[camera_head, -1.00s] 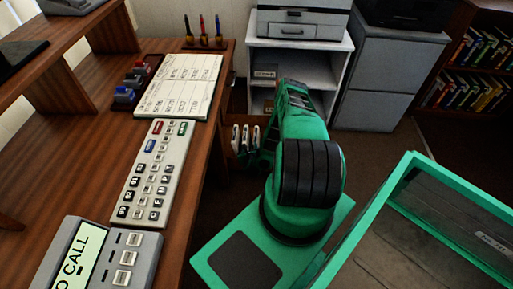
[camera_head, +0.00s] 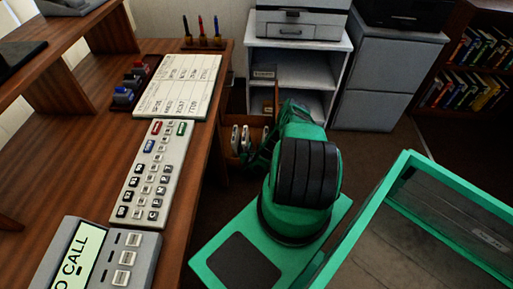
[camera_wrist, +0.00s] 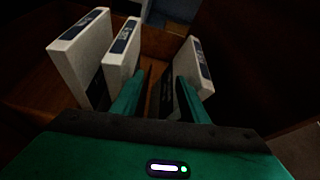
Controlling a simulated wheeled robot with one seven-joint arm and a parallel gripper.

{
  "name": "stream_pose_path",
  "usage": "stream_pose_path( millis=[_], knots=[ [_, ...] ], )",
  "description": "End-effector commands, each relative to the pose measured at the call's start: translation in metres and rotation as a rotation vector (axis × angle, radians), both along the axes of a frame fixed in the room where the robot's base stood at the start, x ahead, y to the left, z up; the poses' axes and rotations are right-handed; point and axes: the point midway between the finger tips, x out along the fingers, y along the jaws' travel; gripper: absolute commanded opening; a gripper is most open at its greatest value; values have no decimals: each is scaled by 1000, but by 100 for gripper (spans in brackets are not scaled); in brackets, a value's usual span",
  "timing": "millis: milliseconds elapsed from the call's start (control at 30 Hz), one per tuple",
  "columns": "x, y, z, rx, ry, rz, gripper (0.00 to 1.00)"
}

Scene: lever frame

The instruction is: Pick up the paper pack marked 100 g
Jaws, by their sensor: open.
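Three white packs with dark label bands stand in a wooden box (camera_wrist: 155,42) in the wrist view: a left pack (camera_wrist: 78,58), a middle pack (camera_wrist: 119,60) and a right pack (camera_wrist: 199,66). Their markings are too small and dark to read, so I cannot tell which is 100 g. My gripper (camera_wrist: 160,78) is open and reaches down into the box. Its left finger is by the middle pack and its right finger by the right pack; contact is unclear. The space between the fingers is dark. In the head view, my arm partly hides the box (camera_head: 229,157).
The wooden desk (camera_head: 85,185) is left of the box, with a keypad (camera_head: 155,170) and a printed card (camera_head: 180,85) on it. A white shelf unit (camera_head: 300,70) stands behind the box. A grey cabinet (camera_head: 385,75) is to its right.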

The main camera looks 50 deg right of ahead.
Motion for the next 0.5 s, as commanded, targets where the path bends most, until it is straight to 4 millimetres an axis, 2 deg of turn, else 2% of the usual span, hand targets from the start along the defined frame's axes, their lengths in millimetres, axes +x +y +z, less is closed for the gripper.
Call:
stream_pose_path(
  millis=[300, 500],
  knots=[
    [24, -24, -12, -1, -2, 0, 41],
    [32, -36, -19, 2, 0, 0, 41]
  ],
)
